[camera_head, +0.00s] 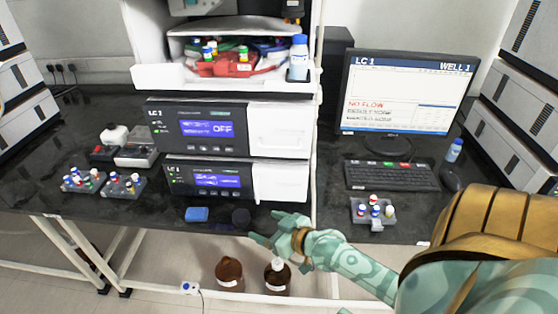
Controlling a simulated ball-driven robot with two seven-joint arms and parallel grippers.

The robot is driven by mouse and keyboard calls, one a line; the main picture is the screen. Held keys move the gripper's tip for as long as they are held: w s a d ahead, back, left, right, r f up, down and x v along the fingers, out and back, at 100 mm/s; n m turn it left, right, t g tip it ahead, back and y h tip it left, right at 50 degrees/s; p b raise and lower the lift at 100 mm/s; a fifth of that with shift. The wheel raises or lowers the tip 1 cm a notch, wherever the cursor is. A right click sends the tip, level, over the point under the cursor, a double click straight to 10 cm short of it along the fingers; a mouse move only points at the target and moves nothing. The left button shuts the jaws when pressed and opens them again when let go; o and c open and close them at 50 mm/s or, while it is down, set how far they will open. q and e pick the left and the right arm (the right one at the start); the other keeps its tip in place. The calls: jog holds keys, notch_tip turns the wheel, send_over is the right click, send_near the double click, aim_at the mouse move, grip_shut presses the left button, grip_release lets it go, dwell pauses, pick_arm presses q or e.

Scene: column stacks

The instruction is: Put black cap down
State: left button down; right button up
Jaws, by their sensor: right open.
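The black cap (240,217) rests on the dark bench top near its front edge, below the lower instrument module. It is dark against a dark surface, so its outline is faint. My right gripper (264,226) comes in from the right with its fingers spread, just to the right of the cap. It looks apart from the cap and holds nothing that I can see. My left gripper is not in view.
Vial racks (124,185) stand at the left and another rack (373,211) at the right. The LC stack (211,180) rises behind. Two brown bottles (229,272) stand below the bench's front edge.

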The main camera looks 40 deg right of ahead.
jog(key=s+a+f+n+g, duration=0.1)
jog(key=s+a+f, duration=0.3)
jog(key=a, duration=0.5)
jog(key=s+f+g, duration=0.3)
jog(key=s+f, duration=0.3)
jog(key=f, duration=0.4)
jog(key=s+f+g, duration=0.2)
jog(key=s+f, duration=0.4)
jog(key=f, duration=0.4)
jog(key=s+f+g, duration=0.4)
jog(key=s+f, duration=0.2)
jog(key=s, duration=0.8)
jog(key=s+f+n+g+h, duration=0.1)
jog(key=s+f+g, duration=0.2)
jog(key=s, duration=1.1)
notch_tip(320, 180, down, 3)
jog(key=shift+s+a+r+n+g, duration=0.1)
jog(key=shift+s+a+n+g, duration=0.1)
jog(key=shift+n+g, duration=0.15)
